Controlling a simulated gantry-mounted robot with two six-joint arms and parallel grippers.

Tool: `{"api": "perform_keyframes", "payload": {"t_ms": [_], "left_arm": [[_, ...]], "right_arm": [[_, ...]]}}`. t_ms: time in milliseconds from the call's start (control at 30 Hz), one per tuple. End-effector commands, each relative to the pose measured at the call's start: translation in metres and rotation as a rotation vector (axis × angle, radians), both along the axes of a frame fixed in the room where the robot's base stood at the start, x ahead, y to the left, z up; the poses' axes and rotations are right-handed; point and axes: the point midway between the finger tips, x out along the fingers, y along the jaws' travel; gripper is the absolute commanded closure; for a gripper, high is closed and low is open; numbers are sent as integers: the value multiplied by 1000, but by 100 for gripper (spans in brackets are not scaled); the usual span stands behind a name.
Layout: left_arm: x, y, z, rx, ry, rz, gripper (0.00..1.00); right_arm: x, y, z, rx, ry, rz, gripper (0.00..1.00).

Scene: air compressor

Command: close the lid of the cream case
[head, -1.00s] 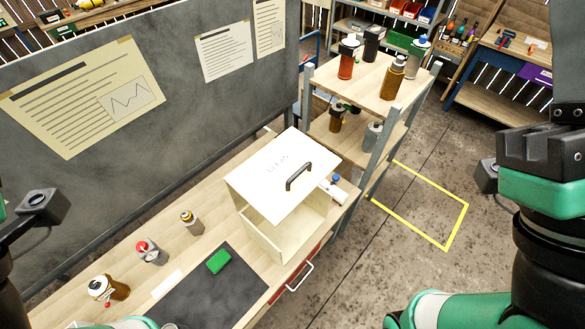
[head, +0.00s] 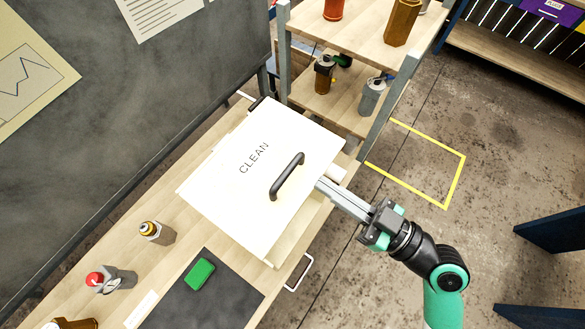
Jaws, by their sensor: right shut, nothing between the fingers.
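The cream case (head: 290,242) stands on the wooden workbench. Its white lid (head: 225,185), marked CLEAN and fitted with a black bar handle (head: 287,176), lies over the top and hides the inside. I cannot tell whether the lid sits fully flush. My right gripper (head: 322,185) is shut and empty, its fingertips at the right edge of the lid, just right of the handle. I cannot tell whether they touch the lid. My left gripper is out of view.
A dark mat (head: 225,296) with a green block (head: 200,274) lies in front of the case. Bottles, including one with a yellow top (head: 157,232), stand to the left. A shelf unit (head: 330,112) with bottles rises behind. A drawer handle (head: 299,273) sticks out at the bench front.

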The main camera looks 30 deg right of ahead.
Motion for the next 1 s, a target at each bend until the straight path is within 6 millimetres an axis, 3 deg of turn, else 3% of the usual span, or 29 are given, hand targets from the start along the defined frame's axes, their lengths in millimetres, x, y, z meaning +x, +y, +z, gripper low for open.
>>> {"api": "perform_keyframes", "payload": {"t_ms": [267,600,733,1000], "left_arm": [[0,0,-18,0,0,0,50],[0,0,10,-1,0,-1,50],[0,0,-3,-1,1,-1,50],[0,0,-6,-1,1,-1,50]], "right_arm": [[26,13,2,-2,-10,7,100],[94,40,18,-1,-3,6,100],[81,33,-10,1,5,-1,100],[73,30,-21,-1,-1,1,100]]}}
